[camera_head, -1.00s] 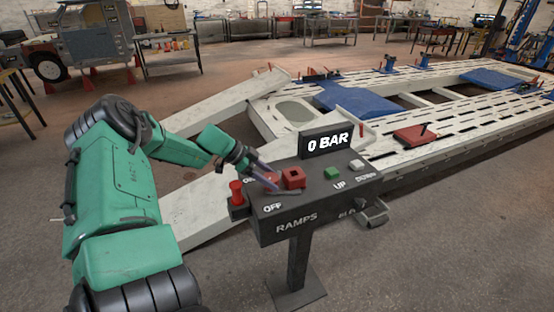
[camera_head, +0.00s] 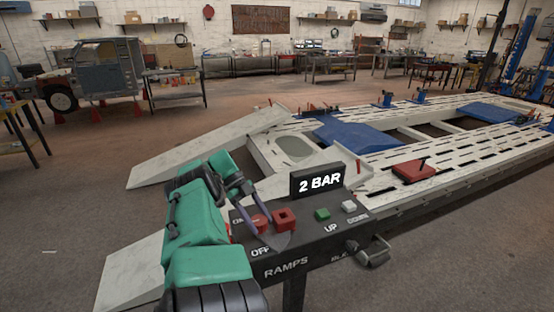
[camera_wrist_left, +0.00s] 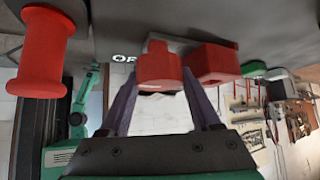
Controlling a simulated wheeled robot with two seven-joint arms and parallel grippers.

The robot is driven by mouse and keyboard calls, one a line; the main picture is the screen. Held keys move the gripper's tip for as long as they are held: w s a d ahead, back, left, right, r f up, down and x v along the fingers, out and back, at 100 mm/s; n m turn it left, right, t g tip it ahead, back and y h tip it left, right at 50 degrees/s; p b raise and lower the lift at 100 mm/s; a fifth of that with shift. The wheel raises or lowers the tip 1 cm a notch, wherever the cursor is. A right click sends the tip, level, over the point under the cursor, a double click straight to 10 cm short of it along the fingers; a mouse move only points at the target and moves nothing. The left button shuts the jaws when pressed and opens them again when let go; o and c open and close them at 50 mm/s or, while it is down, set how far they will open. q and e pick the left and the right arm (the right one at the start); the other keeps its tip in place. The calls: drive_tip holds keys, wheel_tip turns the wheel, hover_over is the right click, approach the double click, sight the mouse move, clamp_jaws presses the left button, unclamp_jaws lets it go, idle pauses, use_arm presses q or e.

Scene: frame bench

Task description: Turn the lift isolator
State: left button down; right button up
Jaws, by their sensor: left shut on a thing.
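The lift isolator is a red knob (camera_head: 259,220) between the ON and OFF labels on the dark control box (camera_head: 310,250). My left gripper (camera_head: 264,228) is shut on it, with the purple fingers on either side. In the left wrist view the red knob (camera_wrist_left: 158,68) sits between the two fingertips (camera_wrist_left: 158,84). The display (camera_head: 319,181) at the back of the box reads 2 BAR. The knob's exact turn angle is hard to tell. My right gripper is not in view.
A square red part (camera_head: 284,218) stands close right of the knob, then a green button (camera_head: 322,214) and a pale button (camera_head: 348,207). A red spool-shaped part (camera_wrist_left: 42,52) stands left in the wrist view. The ramps and lift platform (camera_head: 420,150) lie behind the box.

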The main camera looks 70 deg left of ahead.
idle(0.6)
use_arm(q)
drive_tip(key=shift+c, duration=1.7)
unclamp_jaws()
drive_tip(key=shift+o, duration=1.2)
drive_tip(key=shift+s, duration=0.1)
drive_tip(key=shift+r, duration=0.1)
